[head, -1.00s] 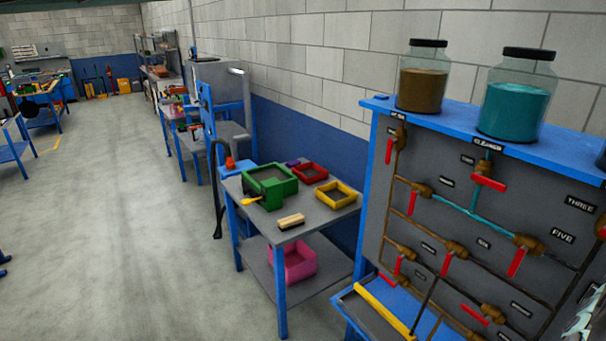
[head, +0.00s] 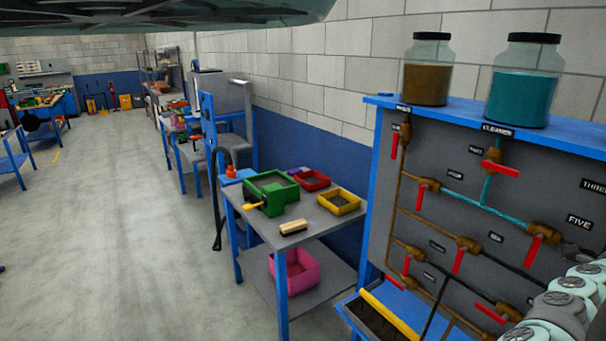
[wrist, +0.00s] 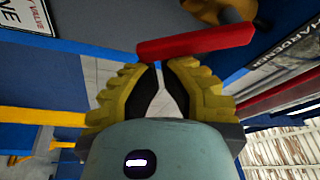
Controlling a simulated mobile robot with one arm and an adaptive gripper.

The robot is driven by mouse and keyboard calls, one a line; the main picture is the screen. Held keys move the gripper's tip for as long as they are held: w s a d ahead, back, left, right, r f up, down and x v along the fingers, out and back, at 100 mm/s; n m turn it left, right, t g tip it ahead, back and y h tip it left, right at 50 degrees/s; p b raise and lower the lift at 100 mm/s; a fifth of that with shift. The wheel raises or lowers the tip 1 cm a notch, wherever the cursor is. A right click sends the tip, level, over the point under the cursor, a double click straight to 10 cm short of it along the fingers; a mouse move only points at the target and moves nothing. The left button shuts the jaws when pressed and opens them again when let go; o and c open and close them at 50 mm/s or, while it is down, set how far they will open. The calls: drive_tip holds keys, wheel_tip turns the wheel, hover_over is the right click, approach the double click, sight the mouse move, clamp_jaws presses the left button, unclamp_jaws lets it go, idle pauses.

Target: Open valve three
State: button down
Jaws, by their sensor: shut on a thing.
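The valve panel (head: 450,145) stands at the right in the head view, with brown and teal pipes and several red-handled valves. The label THREE (head: 592,185) is cut by the right edge; its valve does not show there. In the wrist view a red handle (wrist: 197,42) on a brass valve body (wrist: 222,10) lies across my fingertips. My gripper (wrist: 160,68) has its yellow fingers drawn together at the near edge of this handle and is shut on it. No label by this handle is readable, so I cannot tell its number.
Jars of brown (head: 427,85) and teal liquid (head: 521,95) stand on the panel's top. A grey table (head: 325,222) with coloured bins is left of the panel. The floor (head: 110,220) further left is clear. A sign (wrist: 35,14) is near my gripper.

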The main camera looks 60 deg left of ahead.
drive_tip(key=shift+a+f+m+g+b, duration=0.4)
drive_tip(key=shift+a+f+m, duration=0.2)
drive_tip(key=shift+a+m, duration=0.25)
drive_tip(key=shift+a+f+m+g+b, duration=0.3)
drive_tip(key=shift+a+f+m+b, duration=0.25)
drive_tip(key=shift+m, duration=0.4)
drive_tip(key=shift+a, duration=0.2)
drive_tip(key=shift+d, duration=0.1)
